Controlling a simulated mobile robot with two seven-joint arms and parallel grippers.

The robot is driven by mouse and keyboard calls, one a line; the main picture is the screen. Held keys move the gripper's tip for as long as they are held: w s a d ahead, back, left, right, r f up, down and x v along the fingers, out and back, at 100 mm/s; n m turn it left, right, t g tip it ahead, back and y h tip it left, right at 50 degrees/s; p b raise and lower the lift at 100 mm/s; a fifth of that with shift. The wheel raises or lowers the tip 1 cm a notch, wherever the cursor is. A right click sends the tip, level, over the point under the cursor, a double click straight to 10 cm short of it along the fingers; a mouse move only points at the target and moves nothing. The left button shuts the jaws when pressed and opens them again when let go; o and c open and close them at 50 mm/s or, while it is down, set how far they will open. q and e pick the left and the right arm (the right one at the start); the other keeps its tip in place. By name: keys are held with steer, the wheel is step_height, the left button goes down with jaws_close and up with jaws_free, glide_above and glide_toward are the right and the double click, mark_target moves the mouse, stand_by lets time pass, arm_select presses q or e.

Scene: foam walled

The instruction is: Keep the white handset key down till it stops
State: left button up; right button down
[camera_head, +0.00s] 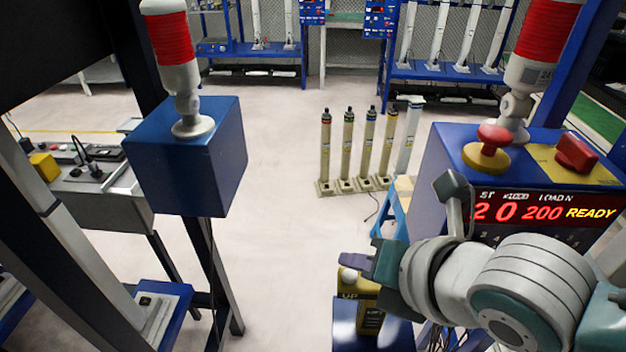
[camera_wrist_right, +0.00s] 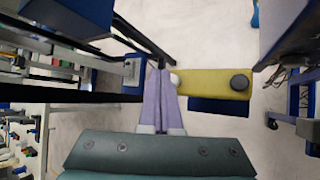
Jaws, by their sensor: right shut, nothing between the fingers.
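The yellow handset (camera_head: 362,290), marked UP, is at the lower middle of the head view, partly hidden by my right gripper. Its white key (camera_head: 349,276) shows just below the fingertips. My right gripper (camera_head: 352,261) is shut and empty, its purple fingers pointing left over the handset's top. In the right wrist view the closed fingertips (camera_wrist_right: 160,73) lie right beside the white key (camera_wrist_right: 174,79), at the end of the yellow handset (camera_wrist_right: 210,85). A black key (camera_wrist_right: 239,82) sits at its other end. Whether the fingers touch the white key, I cannot tell. My left gripper is not in view.
A blue box (camera_head: 190,155) on a post stands left. Several upright posts (camera_head: 347,150) stand behind; the floor between is clear.

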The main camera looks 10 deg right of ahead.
stand_by(0.6)
steer(key=shift+f, duration=0.35)
steer(key=shift+f+b, duration=0.25)
steer(key=shift+b, duration=0.1)
steer(key=shift+f, duration=0.4)
stand_by(0.4)
stand_by(1.0)
